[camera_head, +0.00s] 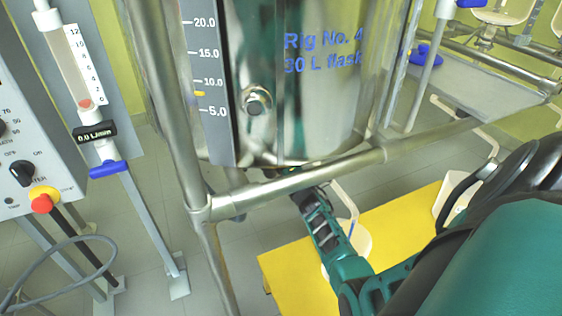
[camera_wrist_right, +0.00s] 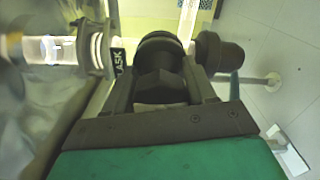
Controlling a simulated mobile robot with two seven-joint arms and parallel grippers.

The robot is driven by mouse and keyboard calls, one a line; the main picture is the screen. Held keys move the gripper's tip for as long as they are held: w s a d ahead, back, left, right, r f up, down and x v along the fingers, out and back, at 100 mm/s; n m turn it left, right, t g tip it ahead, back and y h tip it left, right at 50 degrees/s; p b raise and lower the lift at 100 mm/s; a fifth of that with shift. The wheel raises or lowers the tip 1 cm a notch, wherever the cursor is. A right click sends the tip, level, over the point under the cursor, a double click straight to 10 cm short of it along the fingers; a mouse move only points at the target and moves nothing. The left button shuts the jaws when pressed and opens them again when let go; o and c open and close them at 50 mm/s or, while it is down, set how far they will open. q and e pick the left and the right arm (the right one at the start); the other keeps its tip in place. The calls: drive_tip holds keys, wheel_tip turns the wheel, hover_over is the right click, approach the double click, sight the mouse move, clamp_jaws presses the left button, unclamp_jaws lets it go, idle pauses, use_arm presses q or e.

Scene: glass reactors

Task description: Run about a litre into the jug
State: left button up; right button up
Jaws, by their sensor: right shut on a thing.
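The steel-looking flask vessel (camera_head: 320,110), marked "Rig No. 4" and "30 L flask", fills the middle of the head view. My right gripper (camera_head: 305,190) reaches in beneath it. In the right wrist view the gripper (camera_wrist_right: 162,95) is shut on a dark valve knob (camera_wrist_right: 160,62), beside a label ending in "ASK". A white jug (camera_head: 359,241), partly hidden by my right forearm, stands on a yellow platform (camera_head: 405,215) below the flask. Its contents and any stream from the outlet cannot be seen. My left gripper is out of view.
A level scale (camera_head: 207,80) on the flask has a yellow marker between 5 and 10. The flowmeter display (camera_head: 95,132) reads 0.0 L/min. A control panel with a red stop button (camera_head: 42,203) stands left. Frame bars (camera_head: 300,182) cross close to my right arm.

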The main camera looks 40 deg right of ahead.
drive_tip(key=shift+n, duration=1.9)
drive_tip(key=o, duration=1)
